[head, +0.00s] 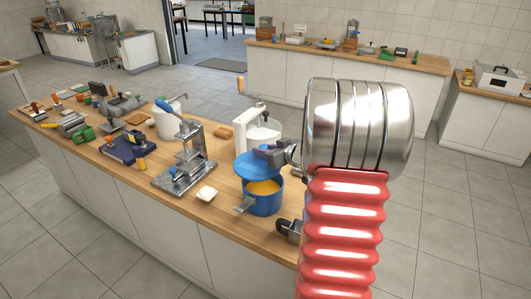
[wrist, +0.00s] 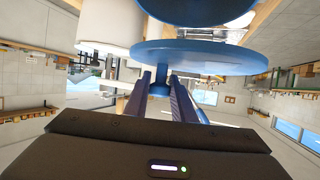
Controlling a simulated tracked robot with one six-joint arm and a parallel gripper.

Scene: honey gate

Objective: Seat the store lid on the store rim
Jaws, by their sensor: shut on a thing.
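The blue store lid (head: 250,168) is a round disc with a knob on top. My gripper (head: 264,153) is shut on the knob and holds the lid above the back part of the store. In the wrist view, the lid (wrist: 195,55) spans the upper middle, and its knob (wrist: 158,86) is between my gripper fingers (wrist: 162,80). The blue store (head: 262,206) stands upright on the counter with yellow-orange honey inside. The front of its opening shows; the lid hides the back of its rim. Part of the store (wrist: 205,8) also shows in the wrist view, apart from the lid.
A metal press (head: 186,165) and a pale block (head: 207,193) stand left of the store on the wooden counter (head: 222,210). A white container (head: 262,134) stands behind the lid. Tools crowd the counter's far left. A dark clamp-like part (head: 289,230) is to the store's right.

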